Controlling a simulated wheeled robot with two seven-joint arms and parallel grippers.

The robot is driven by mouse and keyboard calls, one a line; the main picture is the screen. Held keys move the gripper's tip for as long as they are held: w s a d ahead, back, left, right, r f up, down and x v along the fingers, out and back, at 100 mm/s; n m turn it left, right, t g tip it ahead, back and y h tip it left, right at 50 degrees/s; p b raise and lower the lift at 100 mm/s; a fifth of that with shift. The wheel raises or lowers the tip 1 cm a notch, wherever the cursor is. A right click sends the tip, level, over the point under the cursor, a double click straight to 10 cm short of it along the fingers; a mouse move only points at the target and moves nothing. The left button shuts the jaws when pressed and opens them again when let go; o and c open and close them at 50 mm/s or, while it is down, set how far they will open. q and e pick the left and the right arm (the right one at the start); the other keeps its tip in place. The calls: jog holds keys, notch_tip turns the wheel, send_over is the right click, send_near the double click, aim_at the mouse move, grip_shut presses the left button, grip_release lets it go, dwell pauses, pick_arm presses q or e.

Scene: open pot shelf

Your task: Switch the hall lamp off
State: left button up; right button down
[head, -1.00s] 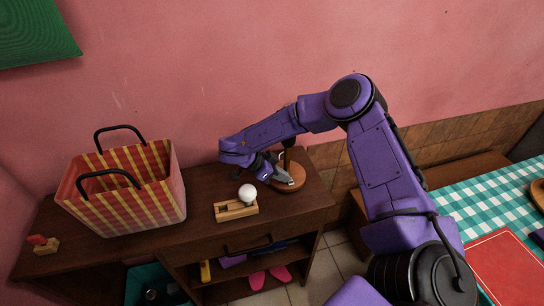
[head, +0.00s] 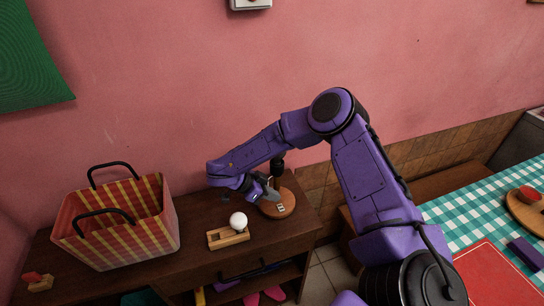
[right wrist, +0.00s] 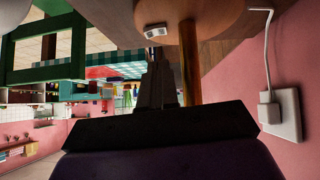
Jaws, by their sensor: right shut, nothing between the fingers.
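The hall lamp's round wooden base (head: 287,210) stands at the right end of the dark shelf top, with a dark stem (head: 277,168) rising from it. My arm hides much of the upper lamp. A small pale switch (head: 281,208) sits on the base; it also shows in the right wrist view (right wrist: 155,31). My right gripper (head: 273,196) is shut and empty, just above the base, beside the stem and close to the switch. In the right wrist view its fingertips (right wrist: 158,62) point toward the switch with a small gap. My left gripper is not in view.
A white ball on a wooden holder (head: 229,237) stands left of the lamp. A striped basket (head: 115,225) and a small wooden block with a red top (head: 39,282) are farther left. A plug (right wrist: 269,112) sits in the wall. A checked table (head: 455,218) is at right.

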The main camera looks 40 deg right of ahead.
jog(key=b+v, duration=0.2)
jog(key=v, duration=0.7)
jog(key=shift+w+a, duration=0.2)
jog(key=shift+w, duration=0.05)
